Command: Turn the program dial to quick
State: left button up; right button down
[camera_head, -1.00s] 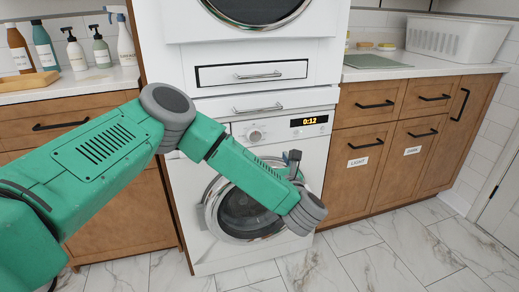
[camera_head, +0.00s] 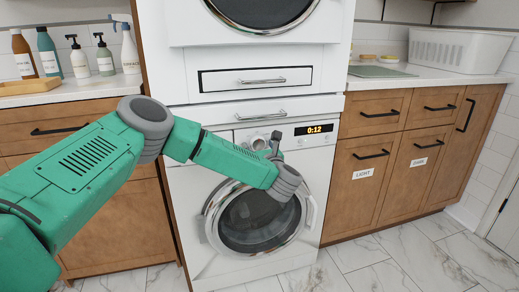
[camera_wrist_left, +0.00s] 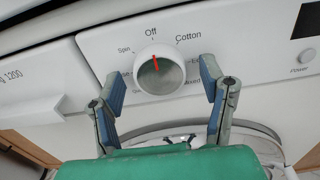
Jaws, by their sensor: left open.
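The program dial (camera_wrist_left: 160,72) is a round white knob with a grey face and a red pointer mark in the left wrist view. The pointer is near Off, tilted slightly left. Labels Spin, Off, Cotton and Mixed show around it; other labels are partly hidden. The dial also shows in the head view (camera_head: 257,142), partly behind my gripper. My left gripper (camera_wrist_left: 163,92) is open, its blue-padded fingers on either side of the dial with gaps to it. It also shows in the head view (camera_head: 274,146) in front of the washer panel. My right gripper is not in view.
The washer (camera_head: 195,200) has a round glass door (camera_head: 255,222) below the panel and a lit display (camera_head: 314,129) reading 0:12. A drawer handle (camera_head: 262,115) runs above the panel. Wooden cabinets stand on both sides. A power button (camera_wrist_left: 305,56) sits right of the dial.

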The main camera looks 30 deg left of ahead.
pick_arm(q)
jog(key=c, duration=1.1)
jog(key=shift+d, duration=0.1)
jog(key=shift+c, duration=0.2)
jog(key=shift+m, duration=0.3)
